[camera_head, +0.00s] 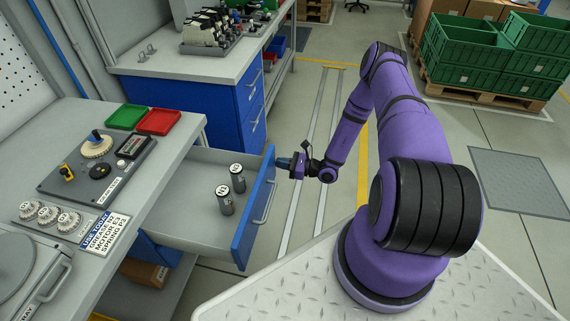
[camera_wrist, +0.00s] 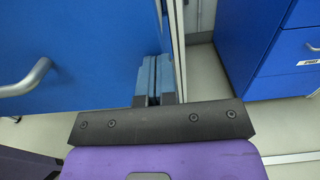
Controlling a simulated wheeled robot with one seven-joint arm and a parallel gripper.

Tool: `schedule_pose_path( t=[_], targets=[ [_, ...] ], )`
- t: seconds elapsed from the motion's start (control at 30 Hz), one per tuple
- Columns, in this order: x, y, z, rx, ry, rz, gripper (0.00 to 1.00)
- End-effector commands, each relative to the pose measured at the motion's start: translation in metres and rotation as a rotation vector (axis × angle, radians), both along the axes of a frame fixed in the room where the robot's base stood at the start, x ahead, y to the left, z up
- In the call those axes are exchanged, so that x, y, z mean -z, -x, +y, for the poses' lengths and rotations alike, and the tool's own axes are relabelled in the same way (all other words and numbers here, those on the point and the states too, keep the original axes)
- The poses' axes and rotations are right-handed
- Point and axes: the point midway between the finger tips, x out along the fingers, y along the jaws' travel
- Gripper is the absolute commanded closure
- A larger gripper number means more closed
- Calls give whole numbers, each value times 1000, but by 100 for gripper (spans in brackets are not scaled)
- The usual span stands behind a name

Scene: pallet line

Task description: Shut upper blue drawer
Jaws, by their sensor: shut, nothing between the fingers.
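The upper blue drawer (camera_head: 254,210) is pulled well out of the grey workbench on the left in the head view. Two cans (camera_head: 230,190) stand upright in it. Its blue front with a bar handle (camera_wrist: 28,80) fills the left of the wrist view. My gripper (camera_head: 284,162) is at the far end of the drawer front, near its upper edge. Its blue fingertips (camera_wrist: 152,78) are shut together with nothing between them. They are right by the drawer front's side edge; I cannot tell whether they touch it.
The workbench top (camera_head: 175,150) holds a green tray (camera_head: 127,116), a red tray (camera_head: 159,122) and a parts board (camera_head: 97,170). A second blue cabinet (camera_head: 235,105) stands behind, past a gap. The floor right of the drawer is clear. Green crates (camera_head: 470,50) stand far back on a pallet.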

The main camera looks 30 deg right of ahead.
Motion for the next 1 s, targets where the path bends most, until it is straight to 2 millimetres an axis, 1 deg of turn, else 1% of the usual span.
schedule_pose_path(
  t=[0.27,0.47,0.67,1.0],
  targets=[
    [0,0,0,0,0,0,100],
    [0,-8,8,0,-1,-1,100],
    [0,-27,27,-1,-1,-1,100],
    [0,-72,73,-1,-1,-1,100]
  ],
)
